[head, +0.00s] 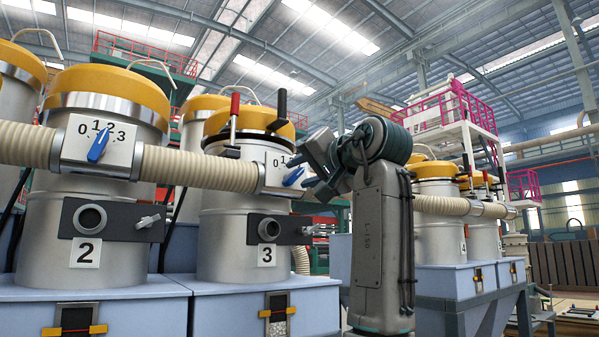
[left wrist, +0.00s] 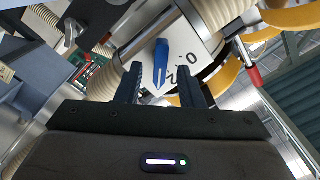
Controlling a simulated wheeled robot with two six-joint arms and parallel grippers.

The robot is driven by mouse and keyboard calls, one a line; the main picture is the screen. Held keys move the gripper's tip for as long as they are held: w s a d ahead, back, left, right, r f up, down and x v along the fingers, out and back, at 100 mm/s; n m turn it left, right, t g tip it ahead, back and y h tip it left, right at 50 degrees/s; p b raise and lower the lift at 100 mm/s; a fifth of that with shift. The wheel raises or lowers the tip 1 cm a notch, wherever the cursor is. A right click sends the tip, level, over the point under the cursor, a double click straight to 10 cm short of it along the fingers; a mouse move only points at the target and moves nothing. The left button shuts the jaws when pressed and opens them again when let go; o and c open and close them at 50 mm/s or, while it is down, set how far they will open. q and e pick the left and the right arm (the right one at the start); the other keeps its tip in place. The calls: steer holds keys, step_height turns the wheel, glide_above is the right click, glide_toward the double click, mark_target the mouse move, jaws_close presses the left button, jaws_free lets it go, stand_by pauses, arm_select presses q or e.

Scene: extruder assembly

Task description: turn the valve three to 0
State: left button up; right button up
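Valve three is a white dial plate (head: 279,162) with a blue knob (head: 293,176) on drum 3 (head: 231,245). Its digits 0 and 1 show in the head view, and my gripper hides the plate's right side. The knob tilts to the upper right there. In the left wrist view the blue knob (left wrist: 161,60) lies ahead of and between the fingers. Its tip points down near the 2; I cannot tell the exact setting. My left gripper (head: 307,172) is open in front of the dial; its fingers also show in the left wrist view (left wrist: 160,75). Contact cannot be told.
A beige hose (head: 200,168) runs into the dial plate from the left. Drum 2 (head: 87,225) has a similar dial (head: 97,141). A red-handled lever (head: 234,112) and a black one (head: 281,104) rise above drum 3. A dark bracket (head: 279,229) sits below the dial.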

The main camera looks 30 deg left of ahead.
arm_select(q)
steer(key=shift+x, duration=0.85)
jaws_close()
